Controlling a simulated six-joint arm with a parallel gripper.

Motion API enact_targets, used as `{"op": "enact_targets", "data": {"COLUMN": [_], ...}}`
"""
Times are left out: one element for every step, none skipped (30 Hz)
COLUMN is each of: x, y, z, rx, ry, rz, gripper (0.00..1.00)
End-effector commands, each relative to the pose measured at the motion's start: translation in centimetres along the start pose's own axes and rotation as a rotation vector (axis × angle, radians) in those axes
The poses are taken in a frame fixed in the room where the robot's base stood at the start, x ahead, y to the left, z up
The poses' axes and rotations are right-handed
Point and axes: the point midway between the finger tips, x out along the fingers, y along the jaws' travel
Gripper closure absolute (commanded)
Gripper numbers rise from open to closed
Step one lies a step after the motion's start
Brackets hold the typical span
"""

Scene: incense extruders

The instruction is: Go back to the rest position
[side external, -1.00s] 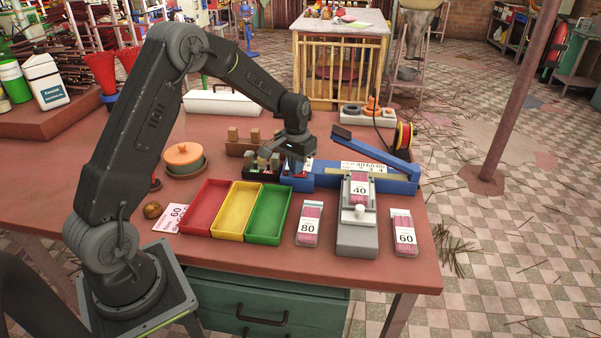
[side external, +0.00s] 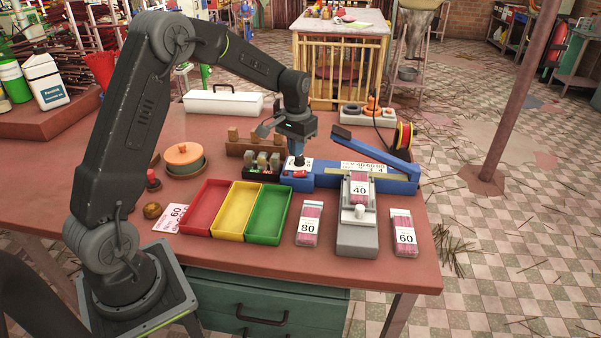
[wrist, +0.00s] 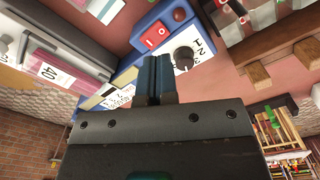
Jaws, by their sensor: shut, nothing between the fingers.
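My gripper (side external: 296,148) hangs above the blue sealer (side external: 325,175) at its left end, near the knob and red switch, with its fingers closed together and empty. In the wrist view the closed blue fingers (wrist: 153,75) point towards the sealer's dial (wrist: 184,57) and red switch (wrist: 155,36). Whether the fingertips touch the sealer cannot be told.
Red (side external: 188,216), yellow (side external: 217,227) and green (side external: 254,232) trays lie at the front. Packs marked 80 (side external: 308,222) and 60 (side external: 404,233) flank a grey scale (side external: 357,240) bearing a pack marked 40 (side external: 359,187). A wooden rack (side external: 240,148) stands behind.

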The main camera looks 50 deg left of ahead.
Motion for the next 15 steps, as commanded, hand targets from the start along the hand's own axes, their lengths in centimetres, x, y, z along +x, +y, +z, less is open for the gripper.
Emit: {"op": "enact_targets", "data": {"x": [-0.43,-0.63,-0.85,-0.99,-1.09,-1.18,-1.22,-1.24,-1.25,-1.24,-1.24,-1.23,-1.23,-1.23,-1.29], "y": [0.0,0.0,-0.01,-0.01,-0.01,0.0,0.0,0.0,0.0,0.0,0.0,0.0,0.0,0.0,0.04], "z": [-0.04,-0.05,-0.05,-0.04,-0.03,-0.02,-0.01,-0.01,-0.01,-0.01,-0.01,-0.01,-0.01,-0.01,0.02], "rx": [0.0,0.0,0.0,0.0,0.0,0.0,0.0,0.0,0.0,0.0,0.0,0.0,0.0,0.0,0.001], "ry": [0.002,0.003,0.003,0.003,0.002,0.002,0.002,0.001,0.001,0.001,0.001,0.001,0.001,0.001,0.002], "rz": [0.0,0.0,0.0,0.0,0.0,0.0,0.0,0.0,0.0,0.0,0.0,0.0,0.0,0.0,0.0], "gripper": [1.0,1.0,1.0,1.0,1.0,1.0,1.0,1.0,1.0,1.0,1.0,1.0,1.0,1.0,1.0]}}
